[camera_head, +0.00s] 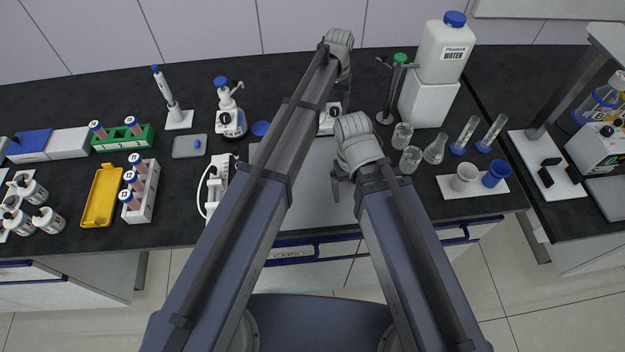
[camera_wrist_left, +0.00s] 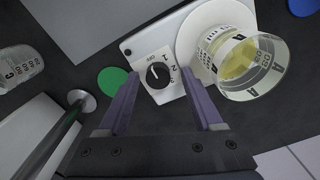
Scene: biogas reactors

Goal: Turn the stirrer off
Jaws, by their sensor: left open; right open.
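The stirrer shows in the left wrist view as a white body (camera_wrist_left: 176,90) with a black round dial (camera_wrist_left: 158,75) and a round white plate. Labels 1, 2 and 3 run down the dial's right side, with small lettering above it. The dial's white mark points up and slightly left, toward that lettering. A glass beaker with yellow liquid (camera_wrist_left: 240,62) is by the plate. In the head view, my left arm largely hides the stirrer (camera_head: 327,120). My left gripper (camera_wrist_left: 160,74) is open, its fingers on either side of the dial. My right gripper (camera_head: 345,186) is open and empty over the grey mat.
A stand with a green top (camera_head: 399,58), a water container (camera_head: 445,48) and several glass vessels (camera_head: 411,158) stand to the right. The grey mat (camera_head: 318,205) in front looks clear.

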